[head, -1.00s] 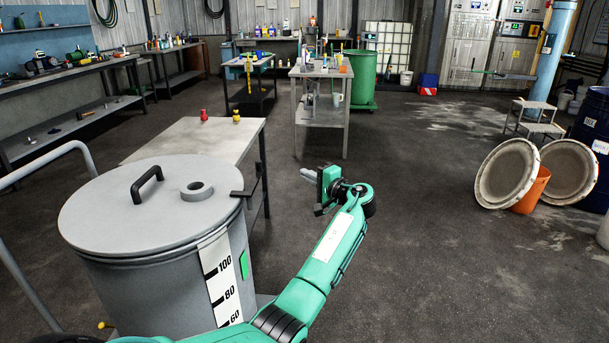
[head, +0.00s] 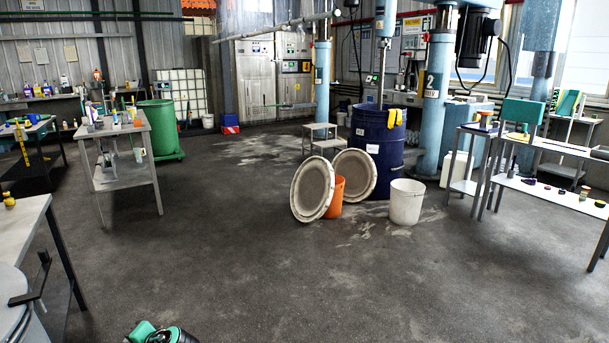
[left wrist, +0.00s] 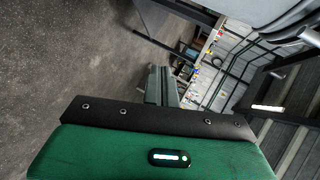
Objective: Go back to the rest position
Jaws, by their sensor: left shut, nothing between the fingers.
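My left gripper (left wrist: 160,88) shows in the left wrist view, beyond its green housing and black plate. Its fingers are together with nothing between them. In the head view only a green and black part of my left arm shows at the bottom edge, low over the floor; the fingers cannot be made out there. My right gripper is in neither view.
The grey drum (head: 12,308) and the light table (head: 25,222) stand at the left edge. A metal table (head: 128,170) stands behind. Two round lids (head: 312,190), an orange bucket (head: 337,192), a white bucket (head: 406,203) and a blue barrel (head: 375,150) stand right of centre. The middle floor is clear.

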